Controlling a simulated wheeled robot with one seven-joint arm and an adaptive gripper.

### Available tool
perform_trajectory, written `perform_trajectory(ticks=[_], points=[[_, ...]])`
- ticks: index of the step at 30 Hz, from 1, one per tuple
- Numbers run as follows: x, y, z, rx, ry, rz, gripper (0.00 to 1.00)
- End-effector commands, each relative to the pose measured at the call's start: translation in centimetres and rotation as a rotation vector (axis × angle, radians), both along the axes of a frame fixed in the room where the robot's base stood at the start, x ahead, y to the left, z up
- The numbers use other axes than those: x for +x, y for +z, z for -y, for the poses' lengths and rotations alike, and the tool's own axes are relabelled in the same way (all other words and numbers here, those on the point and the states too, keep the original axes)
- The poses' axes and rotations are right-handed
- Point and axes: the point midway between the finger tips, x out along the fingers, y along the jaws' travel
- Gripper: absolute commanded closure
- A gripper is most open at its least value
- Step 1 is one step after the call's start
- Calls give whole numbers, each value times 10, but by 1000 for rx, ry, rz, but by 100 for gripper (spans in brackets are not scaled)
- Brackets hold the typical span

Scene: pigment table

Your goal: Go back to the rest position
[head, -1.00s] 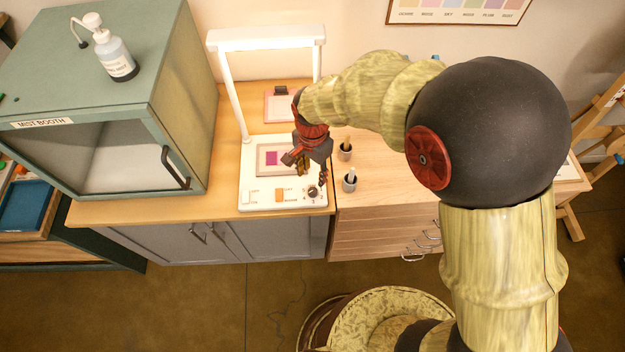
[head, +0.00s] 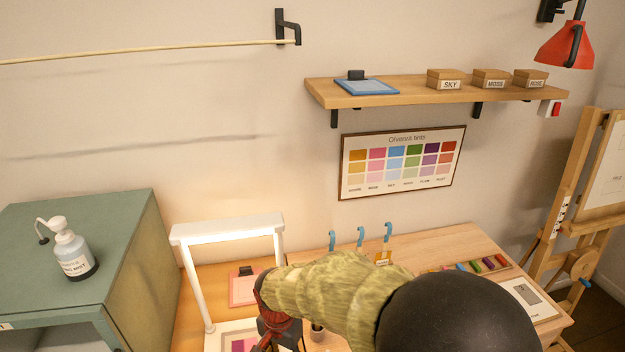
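My gripper (head: 268,340) is at the bottom edge of the head view, below the red wrist joint. Its fingers are mostly cut off by the frame, so whether it is open or shut does not show. It is over or close to the white lightbox stand (head: 228,230), whose base carries a purple square (head: 244,344). My arm crosses the lower middle of the picture and hides part of the table behind it.
A green booth (head: 140,250) with a spray bottle (head: 74,252) on top stands at left. A wall shelf (head: 430,92) holds a blue clipboard (head: 366,87) and small labelled boxes. Pigment sticks (head: 475,265) lie on the table (head: 440,243); an easel (head: 562,230) stands at right.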

Motion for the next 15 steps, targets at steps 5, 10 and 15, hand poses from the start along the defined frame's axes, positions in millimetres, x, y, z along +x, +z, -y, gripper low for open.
perform_trajectory(ticks=[5, 10, 15], points=[[-24, -9, 16, -25, 228, -53, 60], [-48, 14, 42, -20, 446, -61, 60], [-65, 50, 85, 1, 599, -14, 60]])
